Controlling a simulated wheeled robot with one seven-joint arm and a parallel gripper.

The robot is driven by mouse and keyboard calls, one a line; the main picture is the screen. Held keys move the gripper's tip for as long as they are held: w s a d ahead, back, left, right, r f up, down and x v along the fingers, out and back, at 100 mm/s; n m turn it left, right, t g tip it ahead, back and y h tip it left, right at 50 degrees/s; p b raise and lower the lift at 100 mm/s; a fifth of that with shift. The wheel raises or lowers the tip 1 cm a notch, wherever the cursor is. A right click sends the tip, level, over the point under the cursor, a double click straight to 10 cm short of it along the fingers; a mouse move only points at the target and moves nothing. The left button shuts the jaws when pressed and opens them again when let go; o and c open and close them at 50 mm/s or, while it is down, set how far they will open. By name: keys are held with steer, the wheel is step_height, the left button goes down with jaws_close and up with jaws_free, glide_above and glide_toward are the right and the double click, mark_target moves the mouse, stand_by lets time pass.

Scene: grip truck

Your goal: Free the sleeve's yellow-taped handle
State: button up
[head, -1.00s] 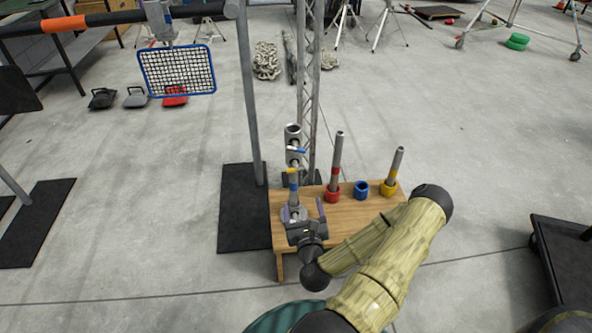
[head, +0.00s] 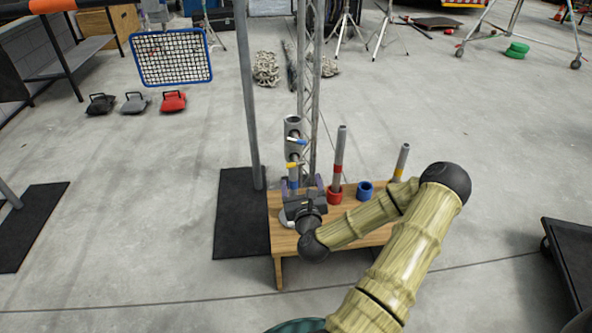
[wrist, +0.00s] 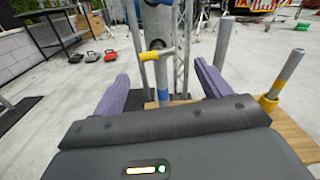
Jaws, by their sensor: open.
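The sleeve (head: 293,126) is a grey upright tube beside the lattice mast, above the wooden bench. Its yellow-taped handle (head: 293,165) sticks out sideways below a blue-taped handle (head: 298,141). The wrist view shows the yellow-taped handle (wrist: 154,54) ahead, a little above the space between my fingers. My gripper (wrist: 161,74) is open, with its purple fingers spread wide and nothing held. In the head view my gripper (head: 304,187) is at the lower tube, just below the yellow-taped handle, and hides part of that tube. I cannot tell whether it touches.
On the wooden bench (head: 342,212) stand a red-collared post (head: 338,160), a blue ring (head: 365,190) and a yellow-banded post (head: 402,160). A grey pole (head: 249,110) and the lattice mast (head: 311,70) flank the sleeve. Open floor lies left and right.

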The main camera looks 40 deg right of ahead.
mark_target(296, 164)
steer(key=shift+w+d+f+b, duration=0.2)
steer(key=shift+w+b, duration=0.05)
steer(key=shift+b, duration=1)
steer(key=b, duration=0.3)
steer(key=shift+w, duration=0.3)
steer(key=b+x, duration=0.1)
steer(key=x, duration=0.3)
steer(key=b+x, duration=0.1)
steer(key=x, duration=0.4)
steer(key=shift+a+r, duration=0.1)
steer(key=shift+r, duration=0.1)
steer(key=shift+a, duration=0.1)
steer(key=c, duration=1)
